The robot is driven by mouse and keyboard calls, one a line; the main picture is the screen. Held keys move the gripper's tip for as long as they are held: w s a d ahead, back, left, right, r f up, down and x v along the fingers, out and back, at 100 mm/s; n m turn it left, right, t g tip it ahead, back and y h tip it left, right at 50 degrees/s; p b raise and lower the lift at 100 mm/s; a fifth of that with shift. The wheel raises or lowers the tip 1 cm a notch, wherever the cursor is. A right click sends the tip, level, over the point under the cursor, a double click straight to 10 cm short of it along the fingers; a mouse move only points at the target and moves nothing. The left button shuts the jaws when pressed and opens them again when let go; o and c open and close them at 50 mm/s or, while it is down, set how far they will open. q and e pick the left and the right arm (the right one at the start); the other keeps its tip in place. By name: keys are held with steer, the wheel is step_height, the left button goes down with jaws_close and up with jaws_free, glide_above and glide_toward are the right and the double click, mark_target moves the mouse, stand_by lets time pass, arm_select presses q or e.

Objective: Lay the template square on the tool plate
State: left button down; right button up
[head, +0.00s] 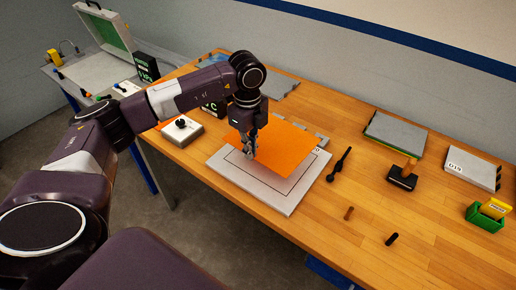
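The template is a flat orange sheet (281,148) over the back part of the tool plate. The tool plate (232,176) is a pale grey slab with a dark outline on its top; its front and left borders are bare. The sheet is set toward the back of the outline and seems raised a little above the plate, with an orange tint on the plate below. My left gripper (250,150) points down at the sheet's left edge and appears shut on it. The fingertips partly hide that edge. My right gripper is not in view.
A dark handled tool (340,164) lies just right of the plate. A stamp-like block (403,176), a green box (484,217) and grey slabs (396,132) stand further right. A white block with a black knob (182,131) is left.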

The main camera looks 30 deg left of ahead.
arm_select(q)
steer(key=shift+a, duration=0.4)
steer(key=shift+d+r, duration=0.2)
steer(key=shift+d, duration=0.15)
steer(key=shift+a+f+b, duration=0.2)
steer(key=shift+f+b, duration=0.25)
steer(key=shift+f, duration=0.15)
step_height(320, 180, down, 3)
steer(key=shift+f+b, duration=0.2)
steer(key=shift+b, duration=1.05)
steer(key=shift+f, duration=0.3)
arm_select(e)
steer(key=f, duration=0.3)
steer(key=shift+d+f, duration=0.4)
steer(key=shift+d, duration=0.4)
